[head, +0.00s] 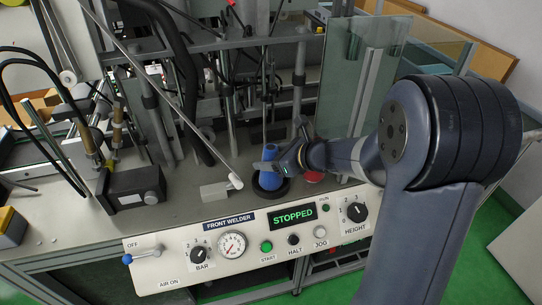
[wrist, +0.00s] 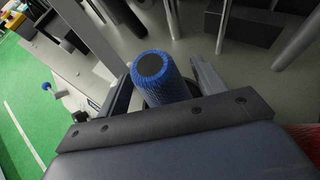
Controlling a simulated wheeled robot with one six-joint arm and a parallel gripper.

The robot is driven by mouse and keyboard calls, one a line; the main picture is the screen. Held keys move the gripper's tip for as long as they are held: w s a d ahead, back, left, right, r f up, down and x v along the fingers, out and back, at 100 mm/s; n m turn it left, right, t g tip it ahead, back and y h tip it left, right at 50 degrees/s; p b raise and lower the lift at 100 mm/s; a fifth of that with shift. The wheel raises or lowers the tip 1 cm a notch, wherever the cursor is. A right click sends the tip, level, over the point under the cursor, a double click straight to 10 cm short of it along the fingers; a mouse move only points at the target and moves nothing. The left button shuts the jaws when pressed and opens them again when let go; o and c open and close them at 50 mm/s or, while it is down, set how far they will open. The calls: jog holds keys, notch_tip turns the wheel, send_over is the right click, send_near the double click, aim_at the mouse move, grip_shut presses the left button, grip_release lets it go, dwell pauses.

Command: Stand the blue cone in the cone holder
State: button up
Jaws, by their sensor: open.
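The blue cone (head: 268,179) stands upright in the black round cone holder (head: 270,191) on the grey machine bench, behind the control panel. In the wrist view the blue cone (wrist: 160,78) has a ribbed side and a dark round top. My gripper (head: 272,168) reaches in from the right at the cone's height. Its fingers (wrist: 161,88) are open, one on each side of the cone. The cone hides most of the holder (wrist: 150,103) in the wrist view. I cannot tell whether either finger touches the cone.
A red round object (head: 313,177) sits just right of the holder. A white-tipped rod (head: 236,181) and a grey block (head: 215,190) are to the left. The control panel (head: 250,243) runs along the front. Glass guards (head: 365,80) and metal posts stand behind.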

jog(key=v, duration=1.2)
jog(key=shift+a, duration=0.1)
jog(key=shift+c, duration=0.5)
